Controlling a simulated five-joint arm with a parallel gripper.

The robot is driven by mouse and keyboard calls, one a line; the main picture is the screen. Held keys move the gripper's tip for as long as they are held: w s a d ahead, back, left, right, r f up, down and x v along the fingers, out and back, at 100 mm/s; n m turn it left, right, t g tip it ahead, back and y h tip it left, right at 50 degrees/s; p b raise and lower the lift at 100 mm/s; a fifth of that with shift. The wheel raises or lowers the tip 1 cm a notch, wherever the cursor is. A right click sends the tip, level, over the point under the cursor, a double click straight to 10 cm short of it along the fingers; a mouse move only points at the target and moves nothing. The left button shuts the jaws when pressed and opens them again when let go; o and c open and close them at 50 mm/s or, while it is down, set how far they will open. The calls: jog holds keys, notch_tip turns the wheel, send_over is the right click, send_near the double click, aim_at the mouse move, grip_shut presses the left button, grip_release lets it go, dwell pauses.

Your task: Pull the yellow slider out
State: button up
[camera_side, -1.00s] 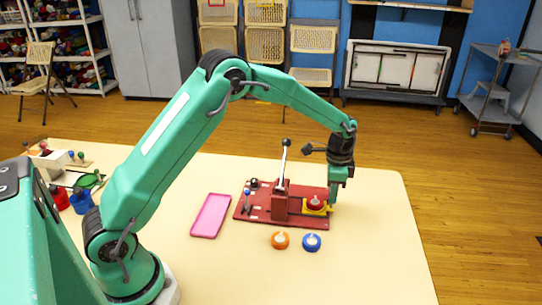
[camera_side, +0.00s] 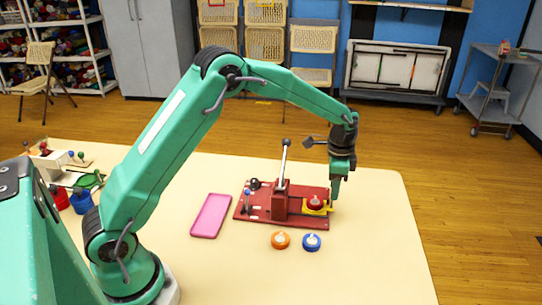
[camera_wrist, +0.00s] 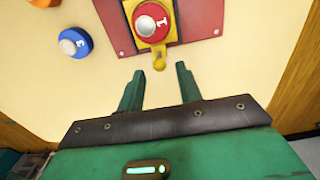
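The yellow slider (camera_side: 326,211) sits at the right end of a red base plate (camera_side: 256,216), with a red round piece (camera_side: 315,202) on it. In the wrist view the yellow slider (camera_wrist: 159,56) ends in a small knob pointing toward my gripper, and the red piece (camera_wrist: 150,22) is marked 1. My gripper (camera_side: 335,197) is at the right end of the slider. In the wrist view my gripper (camera_wrist: 158,80) is open, its two green fingers apart on either side of the knob's line. The knob lies just ahead of the fingertips, with nothing between them.
A lever (camera_side: 285,165) stands upright on the red base plate. An orange round piece (camera_side: 280,240) and a blue round piece (camera_side: 312,242) lie in front of it. A pink tray (camera_side: 211,216) lies to the left. The table is clear at the right.

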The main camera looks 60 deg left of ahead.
jog(key=shift+r, duration=2.7)
